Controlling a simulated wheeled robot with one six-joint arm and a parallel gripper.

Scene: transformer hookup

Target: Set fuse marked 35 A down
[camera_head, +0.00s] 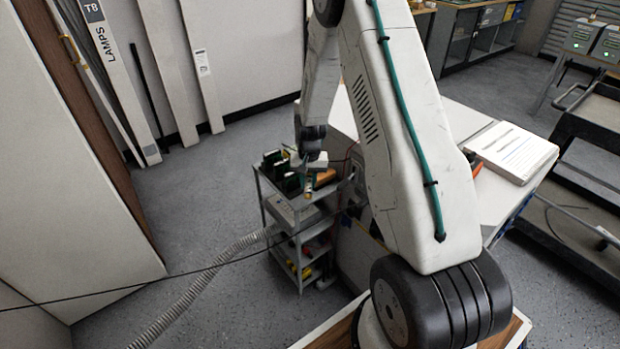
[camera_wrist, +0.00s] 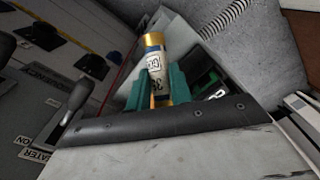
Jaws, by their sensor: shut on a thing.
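The fuse (camera_wrist: 154,62) is a pale cylinder with brass-coloured end caps and a printed label, on which a 35 seems to show. My gripper (camera_wrist: 158,80) has teal fingers shut on it, one on each side, and the fuse sticks out past the fingertips. In the head view my gripper (camera_head: 306,178) is small and just over the top of a grey shelf cart (camera_head: 308,206). Whether the fuse touches the cart top cannot be told.
Dark green-and-black blocks (camera_head: 272,160) and an orange item (camera_head: 325,176) stand on the cart close to my gripper. A white worktop with a binder (camera_head: 512,152) is to the right. A ribbed hose (camera_head: 205,282) runs to the cart; the floor left of it is clear.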

